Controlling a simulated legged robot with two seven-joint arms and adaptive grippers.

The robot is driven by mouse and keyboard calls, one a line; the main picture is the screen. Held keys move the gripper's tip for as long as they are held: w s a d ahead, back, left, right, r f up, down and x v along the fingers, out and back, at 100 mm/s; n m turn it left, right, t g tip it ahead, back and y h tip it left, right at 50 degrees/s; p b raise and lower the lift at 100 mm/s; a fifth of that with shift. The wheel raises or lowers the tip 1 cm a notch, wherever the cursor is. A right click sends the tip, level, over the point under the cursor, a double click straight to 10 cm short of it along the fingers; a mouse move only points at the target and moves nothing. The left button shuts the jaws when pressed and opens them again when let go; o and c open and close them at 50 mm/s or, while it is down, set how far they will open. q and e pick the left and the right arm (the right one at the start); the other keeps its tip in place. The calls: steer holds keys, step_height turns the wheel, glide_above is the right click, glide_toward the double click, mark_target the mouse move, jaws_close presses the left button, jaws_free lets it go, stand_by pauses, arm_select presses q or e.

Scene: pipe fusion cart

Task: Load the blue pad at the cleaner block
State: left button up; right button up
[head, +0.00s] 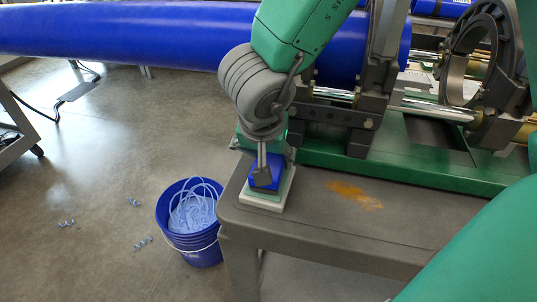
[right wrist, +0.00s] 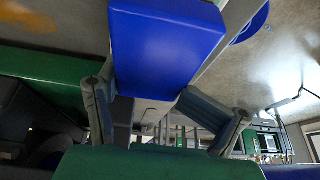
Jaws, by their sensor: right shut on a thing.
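The blue pad (right wrist: 165,45) fills the top middle of the right wrist view, between the two fingers of my right gripper (right wrist: 165,100). In the head view my right gripper (head: 263,178) points down and is shut on the blue pad (head: 272,168). The pad is at the white cleaner block (head: 268,199), which sits at the left corner of the grey cart top. The pad appears over the block; whether it touches the block I cannot tell. The gripper hides part of the pad. My left gripper is not in view.
A blue bucket (head: 205,250) with pale blue shavings stands on the floor left of the cart. A long blue pipe (head: 130,32) runs through the clamps above. An orange stain (head: 354,195) marks the otherwise clear cart top (head: 320,225).

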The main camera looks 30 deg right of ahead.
steer(key=shift+a+f, duration=0.15)
steer(key=shift+d+f, duration=0.2)
steer(key=shift+d, duration=0.15)
steer(key=shift+a, duration=0.25)
steer(key=shift+d, duration=0.15)
stand_by(0.5)
steer(key=shift+p, duration=0.35)
stand_by(1.2)
step_height(320, 180, up, 7)
steer(key=p, duration=0.9)
steer(key=shift+p, duration=0.35)
